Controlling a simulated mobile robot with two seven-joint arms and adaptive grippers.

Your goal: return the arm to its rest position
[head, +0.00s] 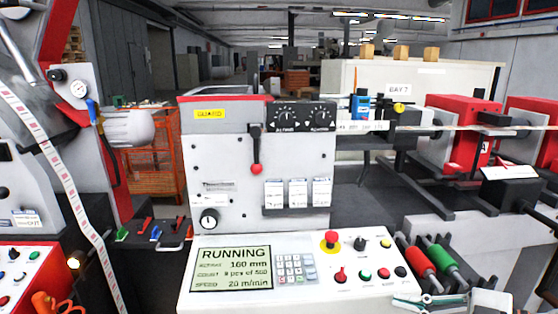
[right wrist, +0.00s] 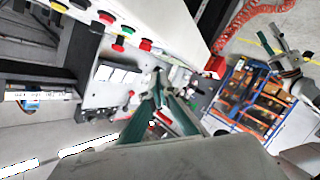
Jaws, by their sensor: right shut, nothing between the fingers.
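My right gripper (head: 402,300) is low at the right in the head view, by the right front corner of the control panel (head: 185,292). Its dark green fingers are shut and hold nothing. In the right wrist view the fingers (right wrist: 158,80) meet at their tips, with machine parts and buttons beyond them. Most of my right arm is outside the head view. My left gripper does not show in the head view.
The panel's display (head: 232,269) reads RUNNING. A red emergency button (head: 331,237) and several knobs stand on the panel. Red (head: 418,261) and green (head: 442,257) rollers lie just behind my right gripper. A label strip (head: 60,170) runs down the left.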

